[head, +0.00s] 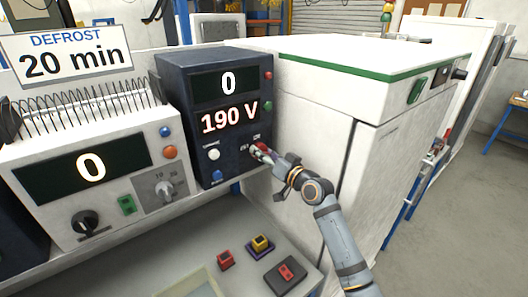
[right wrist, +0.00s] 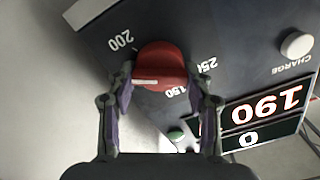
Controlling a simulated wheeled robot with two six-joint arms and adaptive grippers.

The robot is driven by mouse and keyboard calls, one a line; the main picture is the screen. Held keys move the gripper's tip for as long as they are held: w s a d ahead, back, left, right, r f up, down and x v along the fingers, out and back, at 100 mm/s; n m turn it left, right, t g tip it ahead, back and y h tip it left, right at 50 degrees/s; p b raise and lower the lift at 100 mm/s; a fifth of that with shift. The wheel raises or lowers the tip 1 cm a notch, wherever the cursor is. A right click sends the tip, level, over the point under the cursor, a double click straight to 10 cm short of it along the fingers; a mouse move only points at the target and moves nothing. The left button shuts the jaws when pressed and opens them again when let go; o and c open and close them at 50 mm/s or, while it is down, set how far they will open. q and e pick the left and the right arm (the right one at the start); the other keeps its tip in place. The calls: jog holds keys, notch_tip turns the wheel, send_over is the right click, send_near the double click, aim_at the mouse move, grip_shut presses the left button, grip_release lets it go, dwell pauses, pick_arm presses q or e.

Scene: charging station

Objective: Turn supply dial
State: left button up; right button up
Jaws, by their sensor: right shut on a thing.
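The dark supply unit (head: 222,160) stands in the middle of the head view. Its upper display reads 0 and its lower display (head: 230,119) reads 190 V. My right gripper (head: 266,154) reaches its lower right face and hides most of the dial there. In the right wrist view the red supply dial (right wrist: 160,64) sits between both fingers of my right gripper (right wrist: 160,78), which is shut on it. A white pointer line shows on the dial. Marks 200, 250 and 150 are printed around it. My left gripper is not in view.
A white unit (head: 75,205) with a black knob and a display reading 0 stands at left. A sign (head: 66,52) above reads DEFROST 20 min. A large white cabinet (head: 310,150) stands close at right. Red and yellow parts lie on the lower panel.

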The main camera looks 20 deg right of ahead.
dwell(0.3)
jog(key=o, duration=1.1)
jog(key=shift+o, duration=0.2)
jog(key=v, duration=1.2)
